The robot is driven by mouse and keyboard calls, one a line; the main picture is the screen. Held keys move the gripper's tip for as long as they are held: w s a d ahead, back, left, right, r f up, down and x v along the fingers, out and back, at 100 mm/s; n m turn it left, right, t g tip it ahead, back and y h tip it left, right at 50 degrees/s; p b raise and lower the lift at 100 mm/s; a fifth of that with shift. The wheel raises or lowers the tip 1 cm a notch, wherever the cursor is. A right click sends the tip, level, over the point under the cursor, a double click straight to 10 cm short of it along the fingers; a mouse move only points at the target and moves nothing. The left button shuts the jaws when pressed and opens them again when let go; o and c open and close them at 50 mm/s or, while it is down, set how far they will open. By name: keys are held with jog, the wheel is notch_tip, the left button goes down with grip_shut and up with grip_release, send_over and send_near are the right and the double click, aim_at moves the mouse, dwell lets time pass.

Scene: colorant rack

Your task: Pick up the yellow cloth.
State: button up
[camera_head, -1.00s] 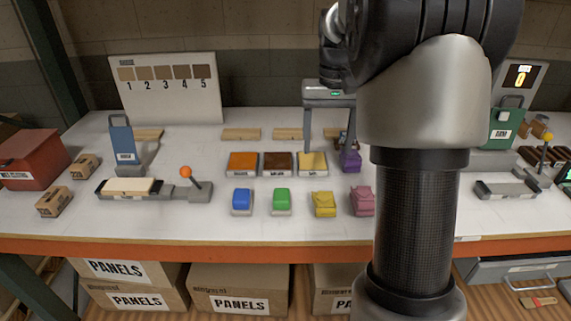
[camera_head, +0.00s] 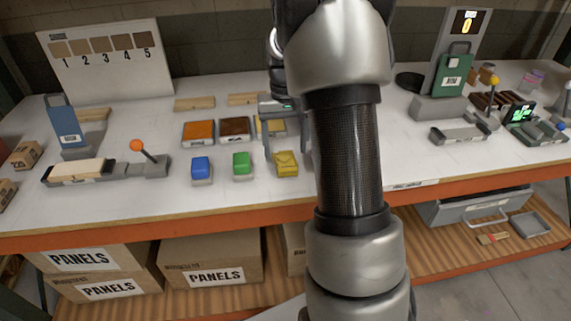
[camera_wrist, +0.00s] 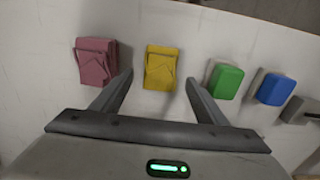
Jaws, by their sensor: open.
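The yellow cloth (camera_head: 286,163) lies folded near the front of the white bench, right of a green block. It also shows in the wrist view (camera_wrist: 160,67), at the top centre. My gripper (camera_wrist: 159,80) is open and empty, its fingertips to the left and right of the cloth's near part. In the wrist view the cloth appears between and just beyond the tips; I cannot tell their height above it. In the head view my gripper (camera_head: 286,146) is just behind the cloth, and my arm covers the area to its right.
A pink cloth (camera_wrist: 95,60) lies beside the yellow one, hidden by my arm in the head view. On the other side are a green block (camera_head: 242,163) and a blue block (camera_head: 201,168). Orange and brown trays (camera_head: 198,131) stand behind. The bench's front strip is clear.

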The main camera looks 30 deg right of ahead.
aim_at(286, 159)
jog(key=f, duration=0.4)
jog(key=shift+s+f, duration=0.1)
jog(key=shift+s, duration=0.1)
jog(key=c, duration=1.1)
notch_tip(286, 159, up, 10)
jog(key=shift+r+p, duration=0.1)
jog(key=shift+p, duration=0.35)
jog(key=shift+c, duration=0.2)
jog(key=o, duration=0.5)
jog(key=c, duration=0.4)
